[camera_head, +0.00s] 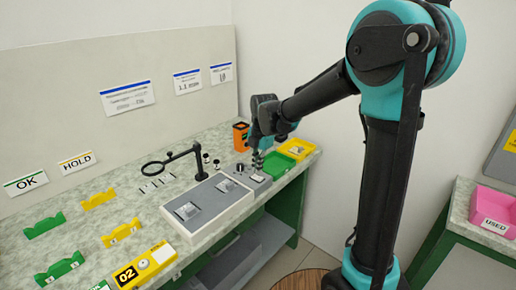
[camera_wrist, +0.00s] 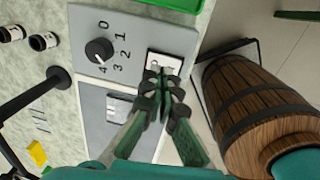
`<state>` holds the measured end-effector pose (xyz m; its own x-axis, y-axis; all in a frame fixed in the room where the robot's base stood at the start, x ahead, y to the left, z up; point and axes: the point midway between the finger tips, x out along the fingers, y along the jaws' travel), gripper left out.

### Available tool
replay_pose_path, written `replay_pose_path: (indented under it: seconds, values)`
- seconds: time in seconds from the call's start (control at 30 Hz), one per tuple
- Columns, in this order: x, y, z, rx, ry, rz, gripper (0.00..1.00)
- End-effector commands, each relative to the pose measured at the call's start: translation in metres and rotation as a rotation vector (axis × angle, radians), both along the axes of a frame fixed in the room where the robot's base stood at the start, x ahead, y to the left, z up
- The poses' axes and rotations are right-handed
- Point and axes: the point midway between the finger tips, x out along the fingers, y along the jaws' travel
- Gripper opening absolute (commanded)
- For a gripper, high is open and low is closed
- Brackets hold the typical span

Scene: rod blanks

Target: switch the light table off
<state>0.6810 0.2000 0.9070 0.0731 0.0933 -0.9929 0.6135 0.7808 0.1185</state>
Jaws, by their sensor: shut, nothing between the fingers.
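The light table (camera_head: 218,213) is a grey panel with a pale frame on the bench; its corner shows in the wrist view (camera_wrist: 98,132). I cannot tell whether it is lit. At its far end sits a grey control box (camera_wrist: 133,30) with a black dial (camera_wrist: 98,50) marked 0 to 4. The dial's pointer direction is hard to read. Beside the dial is a white switch plate (camera_wrist: 164,62), partly hidden by my fingertips. My gripper (camera_wrist: 162,80) is shut and empty, its tips over or at the plate's near edge; contact is unclear. It also shows above the box in the head view (camera_head: 258,163).
A magnifier on a black stand (camera_head: 184,156) is left of the box. An orange-black block (camera_head: 240,136) and green and yellow trays (camera_head: 296,149) stand behind. A wooden barrel (camera_wrist: 250,110) is beside the bench. A pink bin (camera_head: 495,210) stands far right.

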Motion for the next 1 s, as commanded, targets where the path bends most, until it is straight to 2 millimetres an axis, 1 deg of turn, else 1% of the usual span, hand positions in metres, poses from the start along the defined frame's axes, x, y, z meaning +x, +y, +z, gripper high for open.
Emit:
replay_pose_path:
  seconds: [0.03, 0.1, 0.3, 0.5, 0.6, 0.7, 1.0]
  values:
    - [0.0, 0.006, 0.01, 0.0, 0.0, 0.002, 0.0]
    - [0.002, 0.012, 0.024, 0.0, 0.0, 0.0, 0.0]
    - [0.005, 0.014, 0.066, 0.0, 0.0, -0.002, 0.0]
    - [0.008, 0.018, 0.099, 0.0, 0.0, -0.001, 0.0]
    - [0.009, 0.019, 0.109, 0.0, 0.0, -0.001, 0.0]
    - [0.009, 0.019, 0.114, 0.0, 0.0, -0.001, 0.0]
    - [0.009, 0.019, 0.116, 0.0, 0.0, -0.001, 0.0]
